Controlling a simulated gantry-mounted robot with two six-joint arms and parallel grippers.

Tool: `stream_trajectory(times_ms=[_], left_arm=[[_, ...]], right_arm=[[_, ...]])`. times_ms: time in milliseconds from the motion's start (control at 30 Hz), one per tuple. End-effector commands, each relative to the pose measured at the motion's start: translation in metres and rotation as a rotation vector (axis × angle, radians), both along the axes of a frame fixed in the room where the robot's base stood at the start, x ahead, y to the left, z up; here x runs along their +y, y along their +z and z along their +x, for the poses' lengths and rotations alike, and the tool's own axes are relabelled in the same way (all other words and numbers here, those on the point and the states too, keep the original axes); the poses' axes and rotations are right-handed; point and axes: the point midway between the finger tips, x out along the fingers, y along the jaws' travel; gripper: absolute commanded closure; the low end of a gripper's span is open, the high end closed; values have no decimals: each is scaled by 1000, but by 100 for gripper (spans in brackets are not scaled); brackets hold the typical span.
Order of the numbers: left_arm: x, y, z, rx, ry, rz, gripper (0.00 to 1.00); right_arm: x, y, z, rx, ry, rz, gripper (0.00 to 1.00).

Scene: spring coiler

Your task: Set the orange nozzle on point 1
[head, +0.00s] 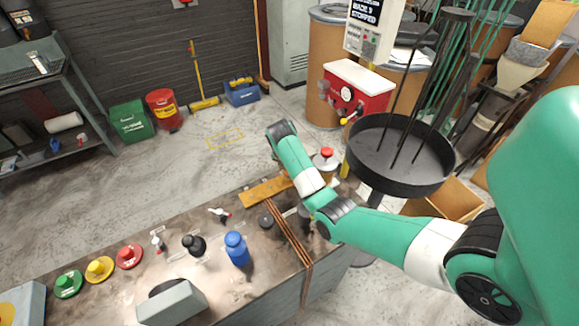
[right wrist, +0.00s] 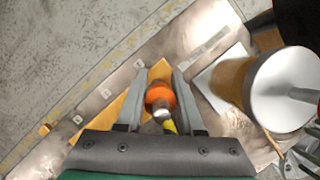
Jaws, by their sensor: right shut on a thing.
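The orange nozzle (right wrist: 160,95) is between the two fingers of my right gripper (right wrist: 159,84) in the right wrist view. It has a round orange collar, with a silver part and a yellow part below it in the picture. My right gripper is shut on it, over a yellow-orange board (right wrist: 134,103) on the metal bench. In the head view, my right arm hides the gripper and the nozzle. The same board (head: 264,191) shows on the bench there. Small pale labels (right wrist: 140,64) lie along the bench edge, but I cannot read which is point 1. My left gripper is not in view.
A large white-topped round thing (right wrist: 283,88) stands close to the right of the gripper. Copper rods (head: 287,240), a blue bottle (head: 236,249), a black bottle (head: 194,245) and a grey block (head: 172,304) occupy the bench (head: 128,285).

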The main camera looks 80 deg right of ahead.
Motion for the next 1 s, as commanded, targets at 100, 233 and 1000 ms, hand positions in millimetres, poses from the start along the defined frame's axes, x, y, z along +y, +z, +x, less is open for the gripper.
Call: stream_trajectory(times_ms=[100, 233, 1000], left_arm=[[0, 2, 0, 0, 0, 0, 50], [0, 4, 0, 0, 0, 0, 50], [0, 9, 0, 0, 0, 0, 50]], right_arm=[[0, 1, 0, 0, 0, -1, 100], [0, 1, 0, 0, 0, 0, 100], [0, 0, 0, 0, -1, 0, 100]])
